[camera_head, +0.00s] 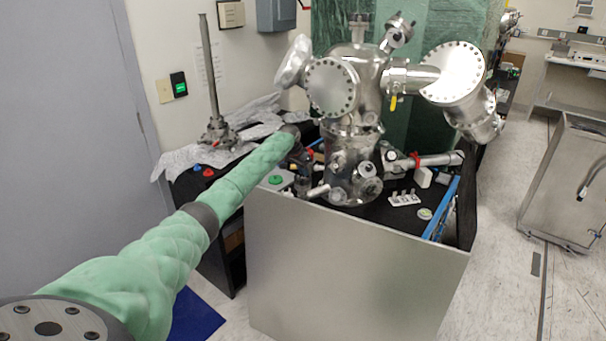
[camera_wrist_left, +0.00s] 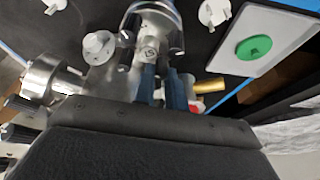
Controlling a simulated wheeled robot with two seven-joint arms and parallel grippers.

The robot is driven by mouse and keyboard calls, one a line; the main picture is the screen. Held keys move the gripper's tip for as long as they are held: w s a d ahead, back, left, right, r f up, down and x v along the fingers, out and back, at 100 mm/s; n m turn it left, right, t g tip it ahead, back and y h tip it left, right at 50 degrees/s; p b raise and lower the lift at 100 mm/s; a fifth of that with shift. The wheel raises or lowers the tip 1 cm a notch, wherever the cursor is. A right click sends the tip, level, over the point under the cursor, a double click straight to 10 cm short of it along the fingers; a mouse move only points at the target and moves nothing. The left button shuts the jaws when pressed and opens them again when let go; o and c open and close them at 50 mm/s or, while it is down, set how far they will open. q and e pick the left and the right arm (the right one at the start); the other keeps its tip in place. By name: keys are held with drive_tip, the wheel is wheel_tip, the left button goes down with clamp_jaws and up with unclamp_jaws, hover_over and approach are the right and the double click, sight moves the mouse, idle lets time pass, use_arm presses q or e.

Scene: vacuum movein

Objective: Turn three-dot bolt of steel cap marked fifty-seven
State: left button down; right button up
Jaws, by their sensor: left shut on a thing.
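A small steel cap (camera_wrist_left: 150,48) with a dark marking on its face shows at the top middle of the left wrist view; I cannot read the number surely. My left gripper (camera_wrist_left: 164,80) has its two dark blue fingers shut at the lower edge of this cap, on what looks like a bolt. The bolt and its dots are hidden between the fingers. In the head view my left gripper (camera_head: 304,168) is low at the left side of the steel vacuum chamber (camera_head: 350,150), partly hidden by my green-sleeved arm. My right gripper is not in view.
A green round button on a white plate (camera_wrist_left: 290,32) lies close by on the black table top. A steel flanged port (camera_wrist_left: 45,82) and a pale round knob (camera_wrist_left: 98,47) stand left of the fingers. A small rack (camera_head: 404,199) stands right of the chamber.

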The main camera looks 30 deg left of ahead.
use_arm(q)
drive_tip(key=shift+m, duration=0.6)
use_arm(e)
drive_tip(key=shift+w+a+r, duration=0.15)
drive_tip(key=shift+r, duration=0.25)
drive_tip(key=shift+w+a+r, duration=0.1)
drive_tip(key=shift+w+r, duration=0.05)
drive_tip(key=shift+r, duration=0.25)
use_arm(q)
drive_tip(key=shift+a+r, duration=0.1)
drive_tip(key=c, duration=1.4)
unclamp_jaws()
drive_tip(key=shift+c, duration=0.2)
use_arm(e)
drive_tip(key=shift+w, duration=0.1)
use_arm(q)
drive_tip(key=shift+b, duration=0.35)
drive_tip(key=shift+s+a+r, duration=0.1)
drive_tip(key=shift+s+r, duration=0.05)
drive_tip(key=shift+r, duration=0.2)
drive_tip(key=shift+b+v, duration=1.25)
drive_tip(key=shift+v, duration=2.2)
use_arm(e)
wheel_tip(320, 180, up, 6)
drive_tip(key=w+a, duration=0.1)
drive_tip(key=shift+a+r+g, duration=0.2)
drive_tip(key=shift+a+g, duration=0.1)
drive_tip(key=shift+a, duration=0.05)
